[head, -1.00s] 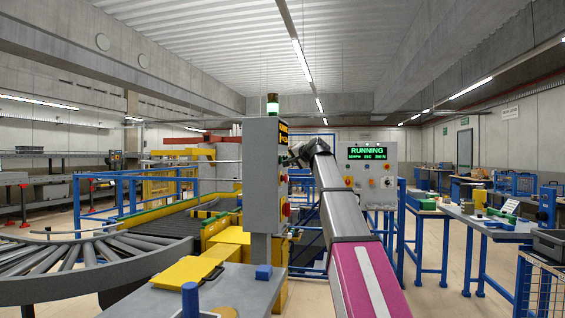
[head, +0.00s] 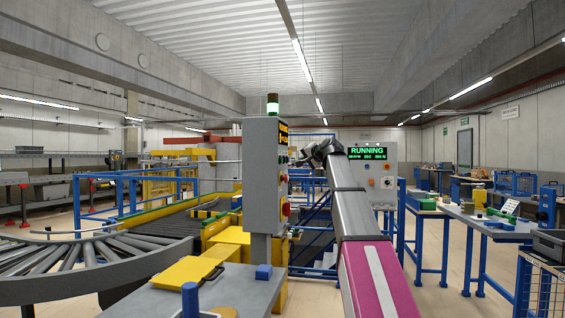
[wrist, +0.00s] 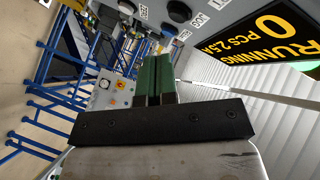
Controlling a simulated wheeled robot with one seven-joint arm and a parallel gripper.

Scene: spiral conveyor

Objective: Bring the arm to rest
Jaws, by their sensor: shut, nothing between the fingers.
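My arm reaches forward and up on the right of the grey control box in the head view, with its pink section nearest. My gripper shows in the wrist view (wrist: 153,78) as two green fingers lying together, with nothing between them. In the head view the end of the arm is small and beside the control box (head: 262,175), so its fingers are hard to make out there. In the wrist view the box's sign (wrist: 275,38) reads RUNNING and lies close at the upper right.
A second panel (head: 381,170) showing RUNNING stands behind my arm. A curved roller conveyor (head: 80,262) is on the left. A grey table with a yellow folder-like item (head: 187,272) is in front. Blue-legged benches (head: 480,222) stand on the right, with open floor between.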

